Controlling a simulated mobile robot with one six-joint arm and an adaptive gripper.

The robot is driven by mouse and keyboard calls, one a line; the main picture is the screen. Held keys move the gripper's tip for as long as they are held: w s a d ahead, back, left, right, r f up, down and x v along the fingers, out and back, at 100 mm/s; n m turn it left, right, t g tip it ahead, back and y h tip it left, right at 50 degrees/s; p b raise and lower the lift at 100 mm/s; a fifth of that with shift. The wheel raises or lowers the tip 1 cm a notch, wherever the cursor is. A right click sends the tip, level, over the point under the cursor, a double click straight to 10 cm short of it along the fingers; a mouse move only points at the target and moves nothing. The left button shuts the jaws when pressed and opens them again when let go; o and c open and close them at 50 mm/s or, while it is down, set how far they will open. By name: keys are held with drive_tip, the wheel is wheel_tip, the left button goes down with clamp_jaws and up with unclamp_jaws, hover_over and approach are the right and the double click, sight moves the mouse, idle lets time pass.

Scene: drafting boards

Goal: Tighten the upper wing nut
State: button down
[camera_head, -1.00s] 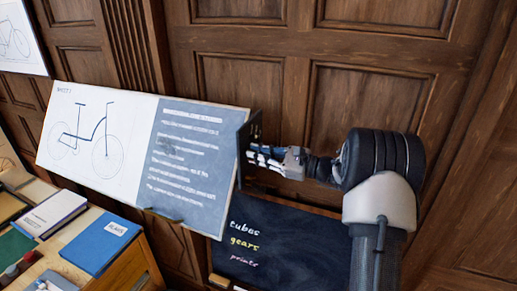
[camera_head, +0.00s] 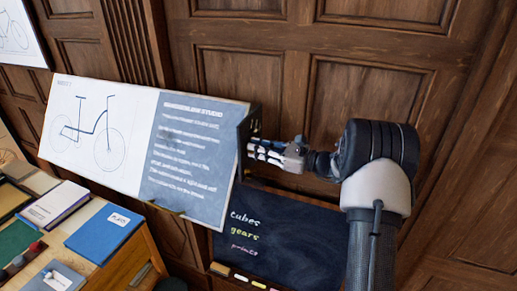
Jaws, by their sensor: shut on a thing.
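The drafting board (camera_head: 92,165) has a white half with a bicycle drawing and a blue-grey half with white lettering. It leans tilted in front of the panelled wall. A dark upright bracket (camera_head: 243,135) stands at its right edge. My gripper (camera_head: 254,151) reaches in from the right, with its fingers against the right side of this bracket. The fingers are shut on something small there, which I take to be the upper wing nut. The nut itself is hidden by the fingers and bracket, so its angle cannot be seen.
A dark chalkboard (camera_head: 290,245) with coloured words stands below my gripper, with chalk on its ledge. A desk at lower left holds a blue book (camera_head: 104,232), a white-covered book (camera_head: 55,203) and small items. Wooden wall panels lie close behind the bracket.

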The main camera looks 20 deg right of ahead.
drive_tip(key=c, duration=0.8)
unclamp_jaws()
drive_tip(key=shift+c, duration=0.2)
drive_tip(key=v, duration=1.2)
